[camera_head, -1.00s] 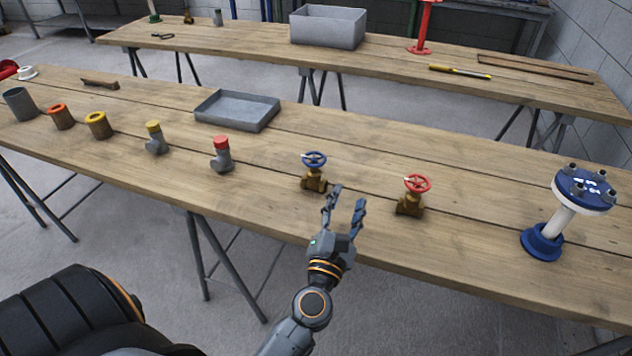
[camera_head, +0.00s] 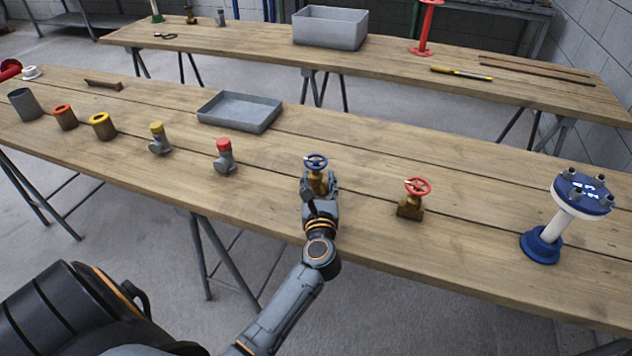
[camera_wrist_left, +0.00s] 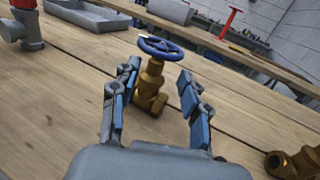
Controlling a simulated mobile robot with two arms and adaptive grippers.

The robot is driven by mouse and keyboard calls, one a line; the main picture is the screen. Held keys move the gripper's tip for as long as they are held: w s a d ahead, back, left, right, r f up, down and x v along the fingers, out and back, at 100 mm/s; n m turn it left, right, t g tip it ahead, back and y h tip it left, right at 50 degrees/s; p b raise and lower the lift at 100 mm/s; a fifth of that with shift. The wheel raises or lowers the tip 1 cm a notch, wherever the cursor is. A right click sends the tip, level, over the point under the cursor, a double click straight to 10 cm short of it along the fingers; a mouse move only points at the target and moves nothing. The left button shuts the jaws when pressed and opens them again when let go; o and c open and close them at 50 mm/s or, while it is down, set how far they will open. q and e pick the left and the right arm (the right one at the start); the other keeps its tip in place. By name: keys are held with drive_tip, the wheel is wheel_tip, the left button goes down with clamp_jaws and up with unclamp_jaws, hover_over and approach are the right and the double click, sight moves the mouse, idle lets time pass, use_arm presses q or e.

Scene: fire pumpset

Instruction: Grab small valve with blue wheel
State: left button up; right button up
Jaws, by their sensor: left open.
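The small brass valve with a blue wheel (camera_head: 316,162) stands upright on the near wooden table. My left gripper (camera_head: 319,185) is open at the valve, with its fingers on either side of the brass body. In the left wrist view the valve (camera_wrist_left: 151,82) stands between the two spread fingers of the gripper (camera_wrist_left: 158,100), with a gap showing on both sides. Its blue wheel sits above the fingertips. My right gripper is not in view.
A brass valve with a red wheel (camera_head: 413,198) stands to the right, and a blue-and-white flanged pipe (camera_head: 566,215) farther right. To the left are a red-capped fitting (camera_head: 224,157), a yellow-capped fitting (camera_head: 158,139) and a grey tray (camera_head: 240,111). The table's front edge is close.

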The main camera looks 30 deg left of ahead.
use_arm(q)
drive_tip(key=x, duration=0.5)
drive_tip(key=shift+s+a+p, duration=0.1)
drive_tip(key=shift+s+p, duration=0.05)
drive_tip(key=shift+p, duration=0.15)
drive_tip(key=shift+s+r, duration=0.1)
clamp_jaws()
